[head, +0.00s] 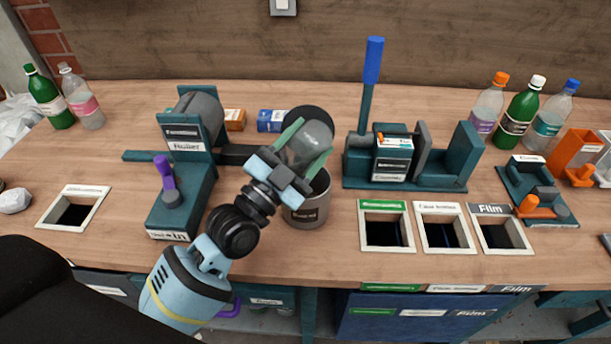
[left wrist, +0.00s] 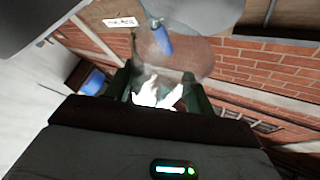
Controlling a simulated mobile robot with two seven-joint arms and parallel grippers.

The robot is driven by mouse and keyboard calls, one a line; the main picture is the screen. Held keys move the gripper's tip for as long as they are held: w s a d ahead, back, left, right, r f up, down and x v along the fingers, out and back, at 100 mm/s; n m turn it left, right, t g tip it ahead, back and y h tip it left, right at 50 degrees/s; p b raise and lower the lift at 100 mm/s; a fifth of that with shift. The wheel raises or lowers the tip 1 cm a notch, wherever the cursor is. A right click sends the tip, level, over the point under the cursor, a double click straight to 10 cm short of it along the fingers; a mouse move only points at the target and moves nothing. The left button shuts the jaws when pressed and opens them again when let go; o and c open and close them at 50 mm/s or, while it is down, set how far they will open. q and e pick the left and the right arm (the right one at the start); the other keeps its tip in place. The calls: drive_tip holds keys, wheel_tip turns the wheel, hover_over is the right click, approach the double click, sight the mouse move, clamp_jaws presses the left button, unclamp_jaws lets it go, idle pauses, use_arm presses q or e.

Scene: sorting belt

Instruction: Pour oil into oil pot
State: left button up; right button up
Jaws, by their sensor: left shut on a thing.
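My left gripper (head: 306,148) is shut on a clear glass vessel (head: 310,140) with a dark round end. The vessel is tilted and held over the grey pot (head: 306,214), which stands upright on the bench. The pot has a dark label on its front, and its open top is partly covered by my gripper. I cannot tell whether any oil is in the vessel or flowing from it. In the left wrist view, the green fingers (left wrist: 158,88) frame the see-through vessel, whose outline is unclear. My right gripper is not in view.
A green roller machine (head: 188,160) stands left of the pot. A green press with a blue handle (head: 372,60) stands to the right. Labelled bench openings (head: 386,206) lie right of the pot. Several bottles (head: 520,112) stand at the back right.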

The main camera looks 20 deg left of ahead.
use_arm(q)
drive_tip(key=shift+r, duration=0.1)
idle(0.5)
